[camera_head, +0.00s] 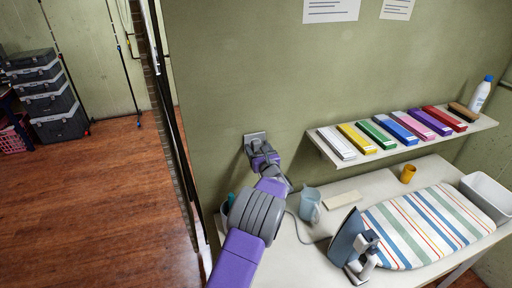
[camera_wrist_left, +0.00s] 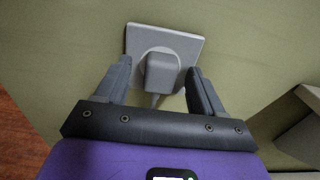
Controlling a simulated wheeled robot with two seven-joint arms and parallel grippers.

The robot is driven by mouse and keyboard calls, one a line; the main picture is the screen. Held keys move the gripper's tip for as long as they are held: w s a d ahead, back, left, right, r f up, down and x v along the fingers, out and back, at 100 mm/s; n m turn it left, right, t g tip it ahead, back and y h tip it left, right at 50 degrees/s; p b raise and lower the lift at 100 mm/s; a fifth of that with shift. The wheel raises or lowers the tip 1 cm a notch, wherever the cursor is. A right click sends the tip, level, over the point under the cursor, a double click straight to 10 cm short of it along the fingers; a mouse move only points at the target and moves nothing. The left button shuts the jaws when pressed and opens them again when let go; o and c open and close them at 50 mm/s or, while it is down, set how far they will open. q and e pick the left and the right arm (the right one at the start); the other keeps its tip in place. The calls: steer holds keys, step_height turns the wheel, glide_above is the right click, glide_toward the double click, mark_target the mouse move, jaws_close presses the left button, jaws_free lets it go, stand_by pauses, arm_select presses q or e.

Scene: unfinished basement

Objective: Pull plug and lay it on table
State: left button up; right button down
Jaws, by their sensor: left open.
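The white plug (camera_wrist_left: 161,72) sits in the wall socket (camera_wrist_left: 185,45), and its cord runs down from it. The socket plate also shows in the head view (camera_head: 256,136), where my gripper hides the plug. My left gripper (camera_wrist_left: 160,85) is open, with one finger on each side of the plug and a visible gap on both sides. In the head view my left gripper (camera_head: 262,152) is up at the socket. The white table (camera_head: 290,262) stands below and to the right. My right gripper is not in view.
On the table are an iron (camera_head: 347,240), a striped ironing pad (camera_head: 425,225), a blue-grey mug (camera_head: 310,204), a yellow cup (camera_head: 407,173), a pale block (camera_head: 342,200) and a white bin (camera_head: 488,196). A wall shelf (camera_head: 330,155) with coloured boxes juts out right of the socket.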

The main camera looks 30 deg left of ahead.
arm_select(q)
jaws_close()
stand_by(0.4)
steer(key=shift+d, duration=0.1)
steer(key=shift+s+d, duration=0.55)
steer(key=shift+b+v, duration=0.35)
steer(key=shift+v, duration=1.8)
